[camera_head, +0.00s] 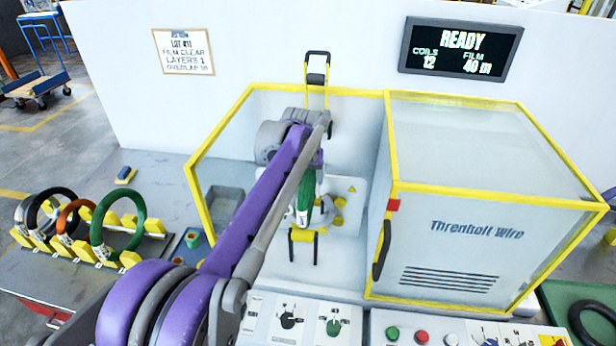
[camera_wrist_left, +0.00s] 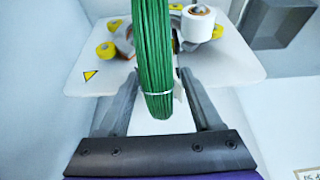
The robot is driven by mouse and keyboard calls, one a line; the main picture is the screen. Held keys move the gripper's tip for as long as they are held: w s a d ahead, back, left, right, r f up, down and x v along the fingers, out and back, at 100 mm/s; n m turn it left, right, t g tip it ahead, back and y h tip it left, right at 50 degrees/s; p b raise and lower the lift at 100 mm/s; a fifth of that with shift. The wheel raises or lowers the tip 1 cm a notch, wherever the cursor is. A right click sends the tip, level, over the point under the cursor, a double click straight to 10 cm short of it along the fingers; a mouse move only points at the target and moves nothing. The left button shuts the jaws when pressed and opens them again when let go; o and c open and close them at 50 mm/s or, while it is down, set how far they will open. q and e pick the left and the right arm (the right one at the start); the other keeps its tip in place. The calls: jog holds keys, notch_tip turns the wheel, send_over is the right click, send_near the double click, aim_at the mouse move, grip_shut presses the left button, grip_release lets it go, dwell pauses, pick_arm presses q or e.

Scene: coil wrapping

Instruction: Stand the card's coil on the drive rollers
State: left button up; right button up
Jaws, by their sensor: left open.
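A green wire coil (camera_head: 306,196) is upright inside the open wrapping bay, partly hidden by my left arm. In the left wrist view the green coil (camera_wrist_left: 154,50) is edge-on, with a pale tie around it. My left gripper (camera_wrist_left: 157,76) is open, a finger on each side of the coil. Yellow drive rollers (camera_head: 338,203) sit beside the coil in the head view; they also show behind it in the wrist view (camera_wrist_left: 106,50). Whether the coil rests on them cannot be told. The card (camera_head: 183,52) on the wall reads film clear, layers 1. My right gripper is out of view.
A rack at left holds several coils, including another green one (camera_head: 118,224). A white film roll (camera_wrist_left: 197,27) stands close behind the coil. The yellow-framed hood (camera_head: 490,200) fills the right side. Control panels (camera_head: 300,318) lie in front. The display (camera_head: 460,50) reads READY.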

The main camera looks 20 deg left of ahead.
pick_arm(q)
jog(key=v, duration=1)
jog(key=shift+s+r+p, duration=0.15)
jog(key=shift+r+p, duration=0.15)
jog(key=shift+r, duration=0.1)
jog(key=shift+s+d, duration=0.1)
jog(key=s+d+f+m, duration=0.1)
jog(key=s+d+f, duration=0.2)
jog(key=s+f, duration=0.4)
jog(key=s+d+f+m, duration=0.1)
jog(key=s+d+f, duration=0.2)
jog(key=s+f, duration=0.4)
jog(key=s+d+f+t+h, duration=0.1)
jog(key=s+d+f, duration=0.2)
jog(key=s+f, duration=0.5)
jog(key=shift+s+m, duration=0.4)
jog(key=shift+s, duration=3.05)
jog(key=shift+a, duration=0.2)
